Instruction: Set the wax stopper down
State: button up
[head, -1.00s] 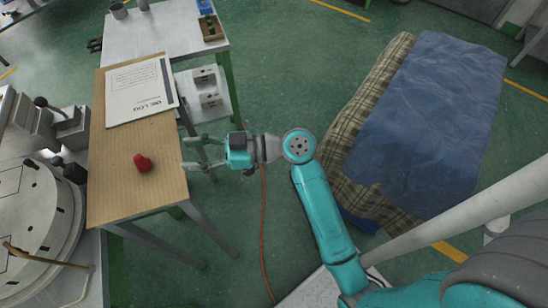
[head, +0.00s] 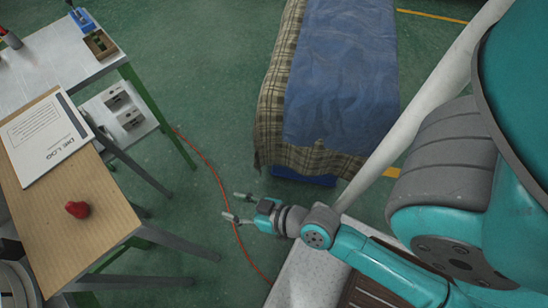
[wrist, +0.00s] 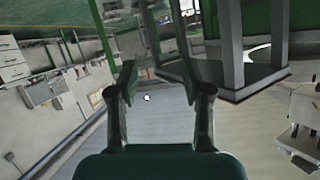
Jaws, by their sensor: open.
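The red wax stopper (head: 77,209) lies on the wooden tabletop (head: 105,225) at the left of the head view, near the table's right edge. My gripper (head: 233,207) is well to the right of that table, over the floor, with its fingers pointing left. The fingers are apart, with nothing between them. In the wrist view my gripper (wrist: 160,95) also shows two spread, empty fingers. I cannot make out the stopper in the wrist view.
A die log sheet (head: 42,140) lies on the wooden table. A white table (head: 85,60) with small bins stands behind it. A bed-like block with a blue cover (head: 345,75) is at the back. A red cable (head: 215,175) crosses the green floor.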

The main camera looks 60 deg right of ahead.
jog(key=s+d+r+h, duration=0.1)
jog(key=s+r, duration=0.3)
jog(key=s, duration=0.4)
jog(key=s+d+r+t+h, duration=0.1)
jog(key=s+r, duration=0.2)
jog(key=s, duration=0.4)
jog(key=shift+s+d+r+n, duration=0.25)
jog(key=shift+s+r+n, duration=0.05)
jog(key=shift+s+r, duration=0.1)
